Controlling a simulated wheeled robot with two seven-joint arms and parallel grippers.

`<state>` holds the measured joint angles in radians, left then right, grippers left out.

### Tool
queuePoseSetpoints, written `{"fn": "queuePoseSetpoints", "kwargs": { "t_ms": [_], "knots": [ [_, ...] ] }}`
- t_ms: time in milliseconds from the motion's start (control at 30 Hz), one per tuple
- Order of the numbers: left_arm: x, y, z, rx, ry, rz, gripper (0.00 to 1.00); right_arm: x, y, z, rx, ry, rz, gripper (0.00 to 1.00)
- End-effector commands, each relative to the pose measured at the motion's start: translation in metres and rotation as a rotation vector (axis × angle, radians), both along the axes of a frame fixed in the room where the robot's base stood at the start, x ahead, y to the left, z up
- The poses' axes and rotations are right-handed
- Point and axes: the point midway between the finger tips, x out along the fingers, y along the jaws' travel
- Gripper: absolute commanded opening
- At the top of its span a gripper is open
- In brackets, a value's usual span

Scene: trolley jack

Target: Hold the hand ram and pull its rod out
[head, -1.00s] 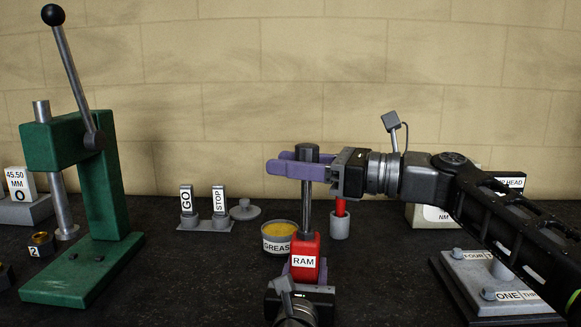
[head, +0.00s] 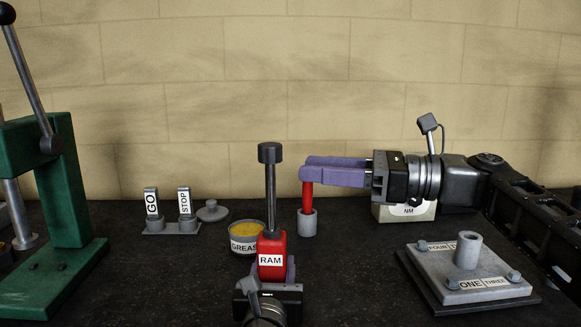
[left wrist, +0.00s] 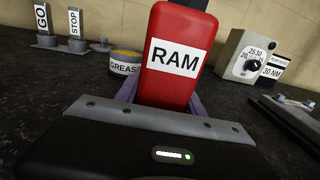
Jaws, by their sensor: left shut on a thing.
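The hand ram (head: 272,247) is a red body labelled RAM, standing upright at the front centre. Its grey rod (head: 270,195) stands far out of the top and ends in a dark cap (head: 270,153). My left gripper (head: 290,270) is shut around the lower part of the red body. The body also fills the middle of the left wrist view (left wrist: 174,60), with purple fingers at both its sides.
A red stick (head: 307,197) in a grey cup (head: 307,223) stands just below the right fingertips. A grease tin (head: 245,237) is beside the ram. A green press (head: 60,200) stands left, a grey plate block (head: 470,270) right. Bench between press and ram is clear in front.

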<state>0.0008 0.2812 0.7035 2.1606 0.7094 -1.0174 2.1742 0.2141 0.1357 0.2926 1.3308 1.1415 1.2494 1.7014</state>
Motion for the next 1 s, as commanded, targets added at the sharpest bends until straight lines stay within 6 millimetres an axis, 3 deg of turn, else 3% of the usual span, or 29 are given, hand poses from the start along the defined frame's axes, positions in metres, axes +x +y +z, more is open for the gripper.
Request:
{"fn": "queuePoseSetpoints", "kwargs": {
  "t_ms": [133,467,500,800,1000],
  "knots": [
    [-0.0001,0.0000,-0.0025,0.000,0.005,0.000,0.00,-0.0028,-0.0091,-0.0002,0.000,0.000,0.000,0.37],
    [-0.0001,0.0000,-0.0021,-0.001,0.005,0.000,0.00,-0.0031,-0.0094,-0.0002,0.000,0.000,0.001,0.37],
    [-0.0001,0.0000,-0.0020,-0.001,0.004,0.000,0.46,-0.0029,-0.0093,-0.0002,0.000,0.000,0.001,0.37],
    [0.0000,0.0000,-0.0005,0.000,0.001,0.000,0.71,-0.0029,-0.0093,-0.0001,0.000,0.000,0.001,0.37],
    [0.0000,-0.0001,0.0000,0.000,0.000,0.000,0.71,-0.0029,-0.0093,0.0000,0.000,0.000,0.001,0.37]
  ]
}}
